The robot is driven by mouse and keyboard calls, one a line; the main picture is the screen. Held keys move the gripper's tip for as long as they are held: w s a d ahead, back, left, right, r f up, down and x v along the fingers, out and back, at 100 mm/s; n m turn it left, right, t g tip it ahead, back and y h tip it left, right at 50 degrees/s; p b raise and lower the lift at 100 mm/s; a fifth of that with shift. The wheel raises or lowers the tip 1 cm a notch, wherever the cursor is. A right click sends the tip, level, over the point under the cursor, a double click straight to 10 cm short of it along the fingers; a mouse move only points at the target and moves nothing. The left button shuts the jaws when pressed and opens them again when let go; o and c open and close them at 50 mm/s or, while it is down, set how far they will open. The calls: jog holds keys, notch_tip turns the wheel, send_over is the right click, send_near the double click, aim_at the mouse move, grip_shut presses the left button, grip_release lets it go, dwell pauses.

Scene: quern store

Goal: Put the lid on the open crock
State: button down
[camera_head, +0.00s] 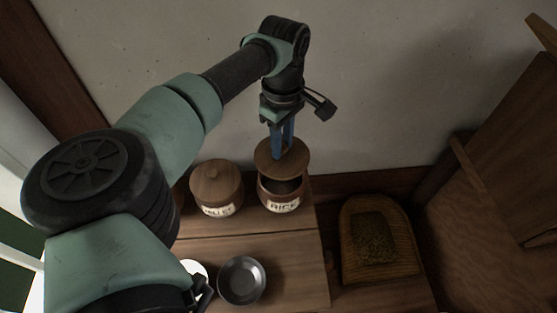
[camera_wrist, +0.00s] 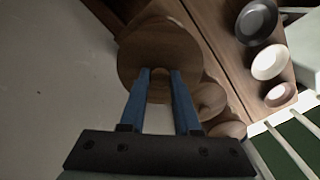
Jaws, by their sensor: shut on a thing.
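My gripper (camera_head: 282,154) points down and is shut on the knob of a round brown wooden lid (camera_head: 264,153). The lid also shows in the wrist view (camera_wrist: 158,45), with my gripper's blue fingers (camera_wrist: 159,78) on either side of its knob. The open crock (camera_head: 280,203), labelled RICE, is just below the lid. The lid covers the back of its mouth, and a dark strip of the opening shows at the front. I cannot tell whether lid and crock touch.
A lidded crock (camera_head: 217,190) with a partly legible label stands just left of the open crock. A dark metal bowl (camera_head: 242,281) sits nearer on the wooden surface (camera_head: 296,251). A wooden tray (camera_head: 351,268) with dark grain lies to the right. The wall rises close behind.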

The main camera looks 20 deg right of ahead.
aim_at(282, 164)
jog(key=shift+s+f+b, duration=0.1)
jog(key=shift+f+b, duration=0.2)
jog(key=shift+f, duration=3.15)
jog(key=shift+f, duration=0.2)
jog(key=c, duration=0.6)
grip_release()
notch_tip(282, 164, up, 12)
jog(key=shift+r+p, duration=0.25)
jog(key=shift+p, duration=0.35)
